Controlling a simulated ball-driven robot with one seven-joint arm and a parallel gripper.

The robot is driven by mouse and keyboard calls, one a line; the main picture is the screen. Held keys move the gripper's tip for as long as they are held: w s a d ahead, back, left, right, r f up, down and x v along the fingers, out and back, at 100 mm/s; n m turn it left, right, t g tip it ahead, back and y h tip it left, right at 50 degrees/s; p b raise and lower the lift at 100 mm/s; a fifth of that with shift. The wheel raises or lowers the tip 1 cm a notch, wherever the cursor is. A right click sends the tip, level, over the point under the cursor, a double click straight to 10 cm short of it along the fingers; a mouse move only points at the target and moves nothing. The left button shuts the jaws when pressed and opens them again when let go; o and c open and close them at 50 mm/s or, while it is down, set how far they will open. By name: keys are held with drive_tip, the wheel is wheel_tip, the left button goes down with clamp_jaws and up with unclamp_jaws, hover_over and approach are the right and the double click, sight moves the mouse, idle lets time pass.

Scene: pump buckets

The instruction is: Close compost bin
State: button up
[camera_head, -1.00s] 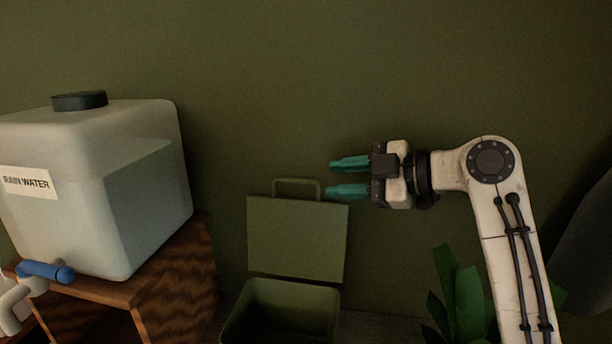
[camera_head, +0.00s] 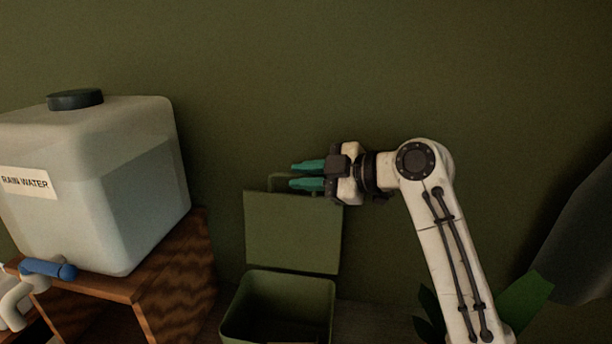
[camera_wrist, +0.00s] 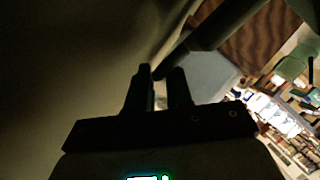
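The compost bin (camera_head: 238,318) is an olive-green box low in the middle of the head view. Its lid (camera_head: 291,235) stands upright at the back, so the bin is open. A loop handle (camera_head: 275,178) rises from the lid's top edge. My gripper (camera_head: 292,175) has two teal fingers, apart and pointing left, overlapping the handle in the head view. Part of the handle is hidden behind them. In the wrist view, a dark rounded bar (camera_wrist: 218,25), likely the handle, ends close to the fingertips (camera_wrist: 159,72). I cannot tell whether they touch.
A rain water tank (camera_head: 150,205) with a blue-handled tap (camera_head: 48,269) stands on a wooden stand (camera_head: 180,270) at left. Green leaves (camera_head: 522,300) grow low at right. A dark grey shape (camera_head: 585,240) is at the right edge. The green wall (camera_head: 300,70) above is bare.

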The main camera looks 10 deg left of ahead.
clamp_jaws()
idle(0.3)
